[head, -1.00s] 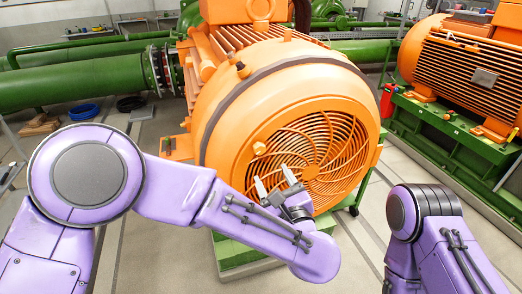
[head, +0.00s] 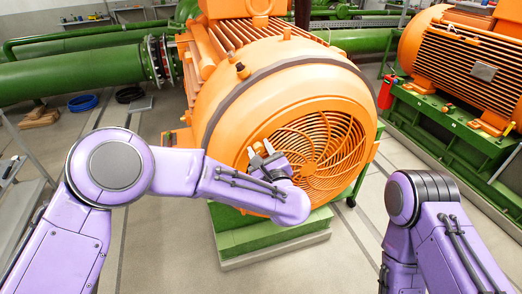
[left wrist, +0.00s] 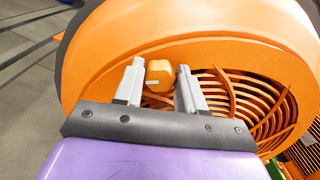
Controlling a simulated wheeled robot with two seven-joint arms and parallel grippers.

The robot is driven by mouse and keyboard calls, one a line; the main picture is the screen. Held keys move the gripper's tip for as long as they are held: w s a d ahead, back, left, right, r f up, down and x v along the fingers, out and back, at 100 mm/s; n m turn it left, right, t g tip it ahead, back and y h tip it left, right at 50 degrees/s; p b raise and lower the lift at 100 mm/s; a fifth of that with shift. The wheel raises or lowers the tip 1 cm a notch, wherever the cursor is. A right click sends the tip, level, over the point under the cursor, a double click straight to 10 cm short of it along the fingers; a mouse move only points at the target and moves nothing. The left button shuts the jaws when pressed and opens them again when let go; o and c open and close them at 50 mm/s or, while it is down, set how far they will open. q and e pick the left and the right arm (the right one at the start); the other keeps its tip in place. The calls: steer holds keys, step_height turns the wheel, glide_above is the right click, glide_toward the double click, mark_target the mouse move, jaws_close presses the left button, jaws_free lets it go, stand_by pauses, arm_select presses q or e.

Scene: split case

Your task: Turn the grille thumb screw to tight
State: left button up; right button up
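The grille thumb screw (left wrist: 159,74) is an orange faceted knob with a small pale mark, on the orange fan cover beside the round grille (head: 312,152). My left gripper (head: 260,150) is at the left side of the grille in the head view. In the left wrist view its two grey fingers (left wrist: 160,80) stand apart, one on each side of the knob, with narrow gaps seen. Whether a finger touches the knob, I cannot tell. In the head view the fingers largely hide the knob. My right gripper is out of view; only part of that arm shows.
The large orange motor (head: 285,90) stands on a green base (head: 265,232). A second orange motor (head: 455,60) is at the right, with a red extinguisher (head: 386,92) beside it. Green pipes (head: 75,77) run at the back left. Floor is clear in front of the base.

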arm_select(q)
steer(key=c, duration=0.5)
